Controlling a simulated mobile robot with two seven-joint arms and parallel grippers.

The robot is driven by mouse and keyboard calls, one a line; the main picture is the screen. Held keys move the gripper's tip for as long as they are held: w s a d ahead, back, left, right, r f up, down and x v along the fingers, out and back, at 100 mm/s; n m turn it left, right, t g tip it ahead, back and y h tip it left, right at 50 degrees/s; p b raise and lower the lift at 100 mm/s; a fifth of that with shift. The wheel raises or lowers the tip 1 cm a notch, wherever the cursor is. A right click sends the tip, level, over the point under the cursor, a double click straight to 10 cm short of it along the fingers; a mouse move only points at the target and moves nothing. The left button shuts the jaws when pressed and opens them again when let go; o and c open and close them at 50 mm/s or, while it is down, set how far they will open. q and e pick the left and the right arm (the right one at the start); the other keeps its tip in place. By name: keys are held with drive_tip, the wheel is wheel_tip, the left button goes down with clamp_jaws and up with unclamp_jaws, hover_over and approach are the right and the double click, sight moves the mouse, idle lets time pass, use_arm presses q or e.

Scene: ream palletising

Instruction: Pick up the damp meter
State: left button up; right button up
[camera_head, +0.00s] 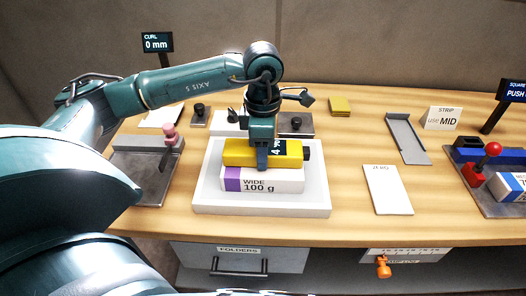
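The damp meter is a yellow block (240,152) with a dark display showing a 4 and a black end at its right. It lies across the top of a white ream (270,184) with a purple end, labelled WIDE 100 g. My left gripper (262,158) points down over the meter's middle, with one finger in front of its front face. The other finger is hidden behind, so I cannot tell whether it grips. I cannot see any gap between meter and ream. My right gripper is not in view.
The ream sits on a pale square platform (211,203). A grey fixture with a pink knob (169,133) stands left. A white ZERO sheet (388,196) and a grey strip tray (405,138) lie right, near a red-knobbed device (492,149). Bare wood shows between them.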

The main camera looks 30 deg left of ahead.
use_arm(q)
drive_tip(key=c, duration=0.7)
